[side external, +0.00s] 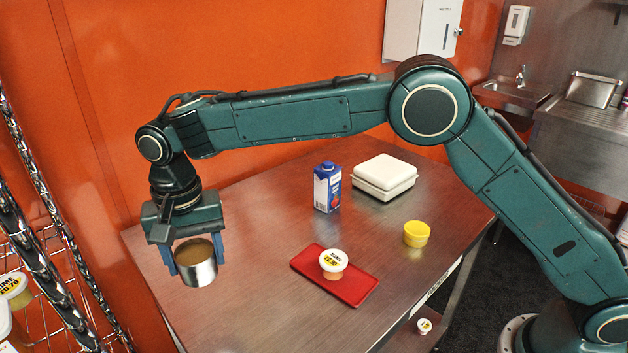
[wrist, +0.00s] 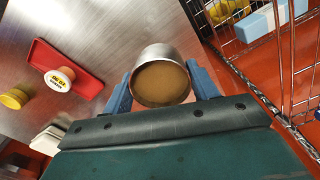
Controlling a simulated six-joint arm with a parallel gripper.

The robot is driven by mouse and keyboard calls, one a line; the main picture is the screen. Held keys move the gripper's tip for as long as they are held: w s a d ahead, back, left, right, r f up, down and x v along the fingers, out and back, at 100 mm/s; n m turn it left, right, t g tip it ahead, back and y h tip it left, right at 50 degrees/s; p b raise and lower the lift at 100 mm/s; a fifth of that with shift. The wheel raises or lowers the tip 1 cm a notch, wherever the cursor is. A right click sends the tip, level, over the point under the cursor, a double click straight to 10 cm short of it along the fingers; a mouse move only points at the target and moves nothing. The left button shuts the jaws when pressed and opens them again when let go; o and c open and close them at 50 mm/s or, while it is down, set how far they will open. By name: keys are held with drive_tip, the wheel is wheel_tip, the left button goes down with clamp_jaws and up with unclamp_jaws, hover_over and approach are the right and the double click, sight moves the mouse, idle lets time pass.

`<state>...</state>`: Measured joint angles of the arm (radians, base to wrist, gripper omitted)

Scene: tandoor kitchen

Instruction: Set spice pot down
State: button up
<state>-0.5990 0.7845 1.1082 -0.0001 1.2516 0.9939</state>
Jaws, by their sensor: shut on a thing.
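The spice pot (side external: 203,274), a small round metal pot with brown contents, is between the two blue fingers of my gripper (side external: 195,264). My gripper is shut on it, with one finger on each side. In the side view the pot is over the left end of the steel table (side external: 245,218), slightly tilted to the camera. I cannot tell how far its base is from the table top. In the wrist view the pot (wrist: 160,82) shows its open top between the fingertips of my gripper (wrist: 160,75), and its base is hidden.
A red tray (side external: 352,291) holds a white-lidded tub (side external: 333,262). A yellow tub (side external: 416,234), a blue carton (side external: 327,188) and a white box (side external: 384,177) stand farther along the table. A wire rack (side external: 55,250) with tubs stands left, past the table's edge.

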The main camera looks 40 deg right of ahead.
wheel_tip(320, 180, down, 7)
drive_tip(key=shift+r, duration=0.2)
drive_tip(key=shift+f, duration=2.1)
drive_tip(key=shift+f, duration=0.15)
drive_tip(key=o, duration=1)
wheel_tip(320, 180, up, 12)
drive_tip(key=shift+r, duration=0.15)
